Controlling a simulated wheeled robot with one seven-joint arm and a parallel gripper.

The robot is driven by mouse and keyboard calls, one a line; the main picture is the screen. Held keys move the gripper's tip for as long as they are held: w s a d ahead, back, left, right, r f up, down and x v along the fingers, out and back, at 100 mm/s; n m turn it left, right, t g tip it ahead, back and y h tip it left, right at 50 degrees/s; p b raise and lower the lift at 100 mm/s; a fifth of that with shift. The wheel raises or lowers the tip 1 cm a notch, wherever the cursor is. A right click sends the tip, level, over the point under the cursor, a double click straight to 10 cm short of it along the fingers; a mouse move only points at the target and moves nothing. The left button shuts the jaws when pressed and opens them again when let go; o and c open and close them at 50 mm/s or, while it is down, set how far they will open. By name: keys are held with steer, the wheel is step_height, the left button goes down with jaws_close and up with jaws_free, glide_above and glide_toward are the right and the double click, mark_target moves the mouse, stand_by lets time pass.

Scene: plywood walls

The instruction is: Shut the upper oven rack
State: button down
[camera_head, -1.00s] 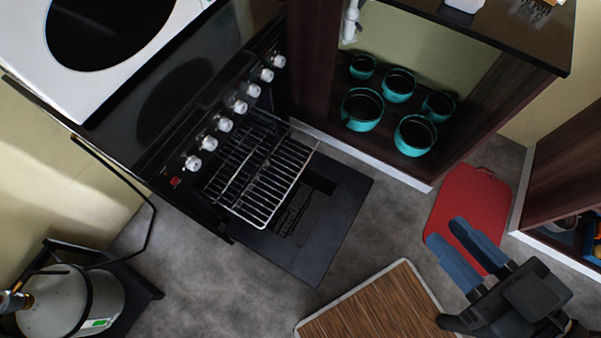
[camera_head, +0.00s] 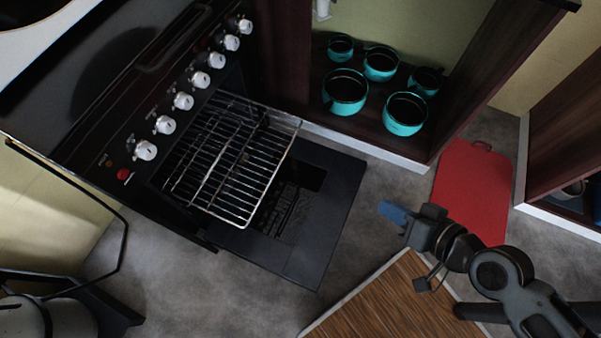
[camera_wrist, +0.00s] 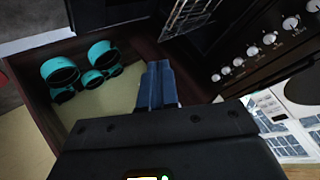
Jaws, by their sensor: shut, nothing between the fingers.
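The oven (camera_head: 120,100) stands at the left in the head view with its black door (camera_head: 325,230) folded down and open. The upper oven rack (camera_head: 262,190), a wire grid, is slid out over the open door. A second wire grid shows beneath it, partly hidden. The rack also shows at the top of the wrist view (camera_wrist: 190,14). My gripper (camera_head: 388,211) has blue fingers and is to the right of the open door, apart from the rack. The fingers are shut and empty in the wrist view (camera_wrist: 158,80).
An open cabinet right of the oven holds several teal pots (camera_head: 345,92). A red board (camera_head: 474,195) lies on the floor by the cabinet. A wooden-topped piece (camera_head: 385,305) is below my arm. Grey floor is clear between it and the oven door.

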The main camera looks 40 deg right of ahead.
mark_target(220, 138)
steer(key=w+f+m+y+b, duration=0.3)
steer(key=w+f+b, duration=0.4)
steer(key=f, duration=0.5)
steer(key=w+a+f+t+y+b, duration=0.1)
steer(key=w+b, duration=0.1)
steer(key=w, duration=0.4)
steer(key=w+a+f+m+t+y+b, duration=0.1)
steer(key=w+a+f+b, duration=0.1)
steer(key=w, duration=0.5)
steer(key=w+a+f+y+b, duration=0.1)
steer(key=w+a+y+b, duration=0.1)
steer(key=w+b, duration=0.2)
steer(key=w, duration=0.3)
steer(key=shift+a+f+m+t, duration=0.15)
steer(key=shift+f+m+t, duration=0.15)
steer(key=shift+f+t, duration=0.1)
